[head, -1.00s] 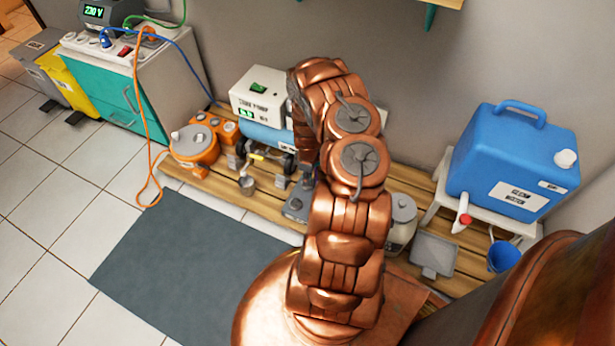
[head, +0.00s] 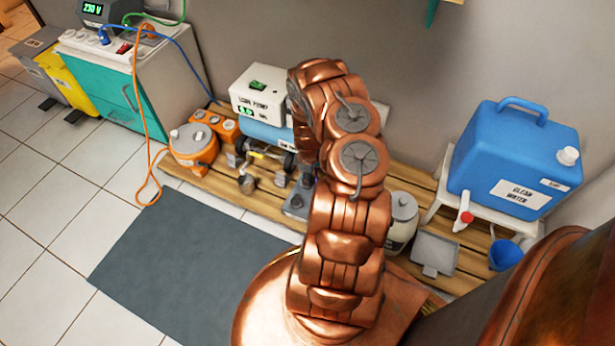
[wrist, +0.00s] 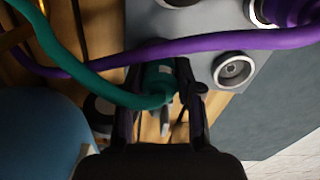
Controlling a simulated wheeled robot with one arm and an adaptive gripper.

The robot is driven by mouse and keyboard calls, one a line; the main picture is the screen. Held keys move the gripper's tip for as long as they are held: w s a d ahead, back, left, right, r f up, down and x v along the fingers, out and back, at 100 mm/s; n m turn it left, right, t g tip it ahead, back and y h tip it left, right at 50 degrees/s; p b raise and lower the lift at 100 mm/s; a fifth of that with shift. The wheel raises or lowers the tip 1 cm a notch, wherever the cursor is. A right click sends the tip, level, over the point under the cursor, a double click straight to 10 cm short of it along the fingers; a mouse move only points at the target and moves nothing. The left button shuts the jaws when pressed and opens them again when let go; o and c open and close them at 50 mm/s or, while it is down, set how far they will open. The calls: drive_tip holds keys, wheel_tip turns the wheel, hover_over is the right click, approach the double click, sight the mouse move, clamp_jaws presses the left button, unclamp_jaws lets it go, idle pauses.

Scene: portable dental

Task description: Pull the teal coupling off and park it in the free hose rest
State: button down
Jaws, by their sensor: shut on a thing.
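In the wrist view my gripper (wrist: 163,100) is shut on the teal coupling (wrist: 160,74), with one dark finger on each side of it. A teal hose (wrist: 75,70) runs from the upper left to the coupling. The coupling shows beside the left edge of a grey block (wrist: 215,42); I cannot tell whether it still touches a port there. The block has a round, empty-looking socket (wrist: 233,70), and a purple coupling (wrist: 290,10) sits at its upper right. Which opening is the free hose rest is not clear. In the head view my arm hides the gripper and coupling.
A purple hose (wrist: 210,42) crosses the wrist view just beyond the coupling. Wooden slats lie below, and a blue rounded body (wrist: 35,135) is close at left. In the head view, a pump (head: 262,92), orange unit (head: 194,146) and blue water container (head: 510,155) stand around the pallet.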

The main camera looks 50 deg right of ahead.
drive_tip(key=shift+f, duration=0.2)
drive_tip(key=c, duration=0.7)
unclamp_jaws()
drive_tip(key=shift+r, duration=6)
